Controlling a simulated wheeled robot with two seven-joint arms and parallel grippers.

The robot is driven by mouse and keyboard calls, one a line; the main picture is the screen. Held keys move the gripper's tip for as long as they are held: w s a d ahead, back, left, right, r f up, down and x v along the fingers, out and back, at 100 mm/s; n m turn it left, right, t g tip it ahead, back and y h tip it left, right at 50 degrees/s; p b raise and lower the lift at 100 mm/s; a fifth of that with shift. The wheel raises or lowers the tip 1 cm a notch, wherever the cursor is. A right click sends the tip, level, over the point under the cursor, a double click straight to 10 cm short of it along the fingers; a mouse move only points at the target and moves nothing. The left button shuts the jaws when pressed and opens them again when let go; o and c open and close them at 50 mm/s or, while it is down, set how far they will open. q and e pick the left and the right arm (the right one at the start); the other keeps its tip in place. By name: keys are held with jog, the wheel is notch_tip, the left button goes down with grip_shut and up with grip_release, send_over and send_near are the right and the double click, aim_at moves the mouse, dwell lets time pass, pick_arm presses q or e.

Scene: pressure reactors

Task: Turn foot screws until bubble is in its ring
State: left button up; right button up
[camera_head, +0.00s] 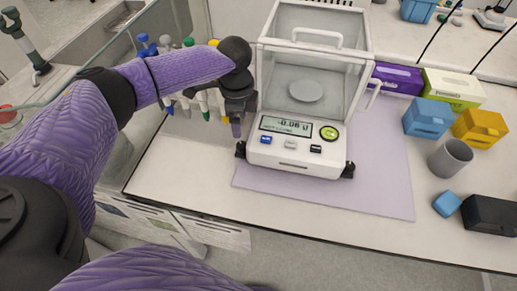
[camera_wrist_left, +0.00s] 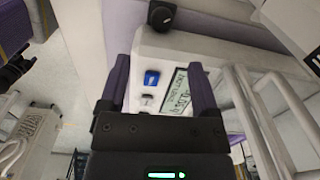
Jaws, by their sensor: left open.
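A white balance (camera_head: 297,157) with a clear draft shield stands on the bench. Its round green bubble level (camera_head: 329,132) is right of the display (camera_head: 287,126); the bubble's place in its ring is too small to tell. A black left foot screw (camera_head: 240,149) and right foot screw (camera_head: 348,170) stick out at the front corners. My left gripper (camera_head: 237,128) is open and empty, just above the left foot screw. In the left wrist view that screw (camera_wrist_left: 163,15) lies beyond the open fingertips, apart from them. My right gripper is out of view.
A lilac mat (camera_head: 385,185) lies under the balance. A pipette rack (camera_head: 190,100) stands left of it, close behind my left arm. At right are blue and yellow bins (camera_head: 428,118), a grey cup (camera_head: 450,158), a blue cube (camera_head: 446,204) and a black box (camera_head: 490,214).

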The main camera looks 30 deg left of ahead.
aim_at(241, 145)
pick_arm(q)
jog(key=f+b, duration=0.1)
jog(key=f, duration=0.3)
jog(key=f+b, duration=0.1)
jog(key=f, duration=0.4)
jog(key=shift+w+a+f+b, duration=0.1)
jog(key=shift+a+f+b, duration=0.1)
jog(key=shift+b, duration=0.15)
jog(key=shift+c, duration=0.4)
grip_shut()
jog(key=shift+d+r+n+p, duration=0.1)
jog(key=shift+r+n+p, duration=0.2)
jog(key=shift+n+p, duration=0.8)
jog(key=shift+n, duration=0.1)
jog(key=shift+f+n, duration=0.2)
jog(key=shift+n, duration=0.1)
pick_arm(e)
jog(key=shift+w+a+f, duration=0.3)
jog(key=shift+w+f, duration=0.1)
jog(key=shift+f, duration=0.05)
